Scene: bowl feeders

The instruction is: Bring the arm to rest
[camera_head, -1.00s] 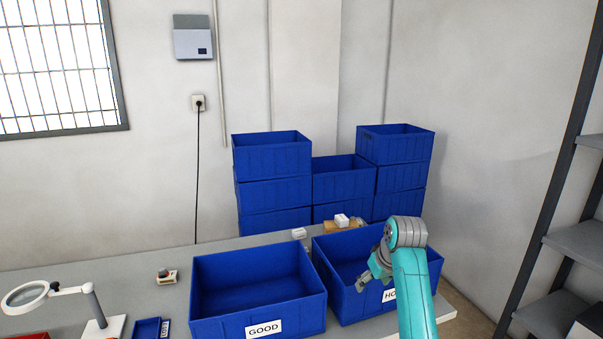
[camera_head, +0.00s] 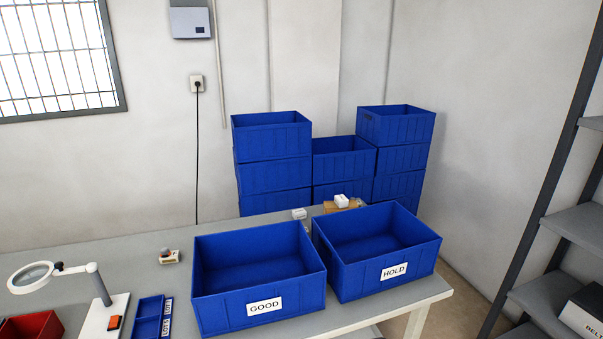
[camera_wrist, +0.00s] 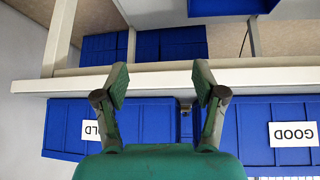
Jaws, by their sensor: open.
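My gripper (camera_wrist: 160,92) shows in the wrist view with its two fingers apart and nothing between them. The wrist picture is upside down. The fingers appear in front of the table's front edge (camera_wrist: 275,77) and the two labelled blue bins. My arm and gripper are out of the head view. There, the GOOD bin (camera_head: 225,306) stands on the table and looks empty as far as its inside shows. The HOLD bin (camera_head: 362,288) stands to its right and also looks empty.
Blue crates (camera_head: 272,175) are stacked behind the table (camera_head: 140,262). A magnifier lamp (camera_head: 92,285), a small blue tray (camera_head: 150,318) and a red bin (camera_head: 40,328) are at the left. A shelf rack (camera_head: 570,250) stands at the right.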

